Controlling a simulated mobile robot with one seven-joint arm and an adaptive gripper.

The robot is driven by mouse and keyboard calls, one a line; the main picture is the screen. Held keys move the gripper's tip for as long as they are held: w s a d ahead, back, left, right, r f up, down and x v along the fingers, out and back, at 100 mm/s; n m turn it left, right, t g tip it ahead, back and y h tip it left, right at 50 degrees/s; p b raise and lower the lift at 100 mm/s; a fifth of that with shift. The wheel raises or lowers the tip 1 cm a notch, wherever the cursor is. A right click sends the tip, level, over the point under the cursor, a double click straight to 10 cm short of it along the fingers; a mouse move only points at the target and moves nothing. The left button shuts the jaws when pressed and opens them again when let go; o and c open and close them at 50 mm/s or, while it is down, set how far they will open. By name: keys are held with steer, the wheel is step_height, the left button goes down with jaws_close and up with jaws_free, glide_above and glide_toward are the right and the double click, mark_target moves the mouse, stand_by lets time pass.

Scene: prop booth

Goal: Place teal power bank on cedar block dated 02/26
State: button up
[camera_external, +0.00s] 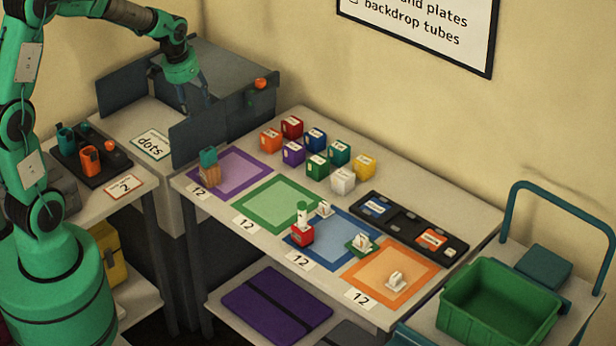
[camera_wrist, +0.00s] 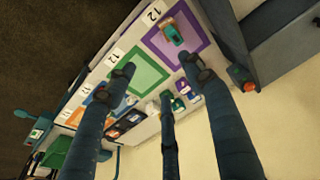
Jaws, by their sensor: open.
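The teal power bank (camera_external: 208,156) appears to rest on top of a brown cedar-coloured block (camera_external: 209,175) at the left side of the purple-bordered mat. It also shows in the wrist view (camera_wrist: 173,35) on that mat. Any date on the block is too small to read. My gripper (camera_external: 196,108) is open and empty, high above and behind the block, near the grey bin-like panels. In the wrist view my gripper's dark fingers (camera_wrist: 160,74) are spread apart, with nothing between them.
Green (camera_external: 252,222), blue and orange mats lie along the table, some holding small items. Several coloured cubes (camera_external: 292,127) stand behind them. A black tray (camera_external: 410,226) lies at the right rear. Grey upright panels (camera_external: 198,138) border the left. A green crate (camera_external: 500,305) stands right.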

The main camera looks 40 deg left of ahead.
steer(key=s+d+r+t, duration=0.1)
steer(key=s+d+r, duration=0.1)
steer(key=s+r, duration=0.4)
steer(key=s+d+r, duration=0.3)
steer(key=s+r, duration=0.4)
steer(key=s+d+r+t, duration=0.1)
steer(key=s+r, duration=0.1)
steer(key=s, duration=0.6)
steer(key=s+d+r+t, duration=0.1)
steer(key=s+d+r, duration=0.1)
steer(key=s, duration=0.7)
steer(key=shift+r, duration=0.2)
steer(key=shift+s, duration=0.1)
steer(key=shift+f+b, duration=0.95)
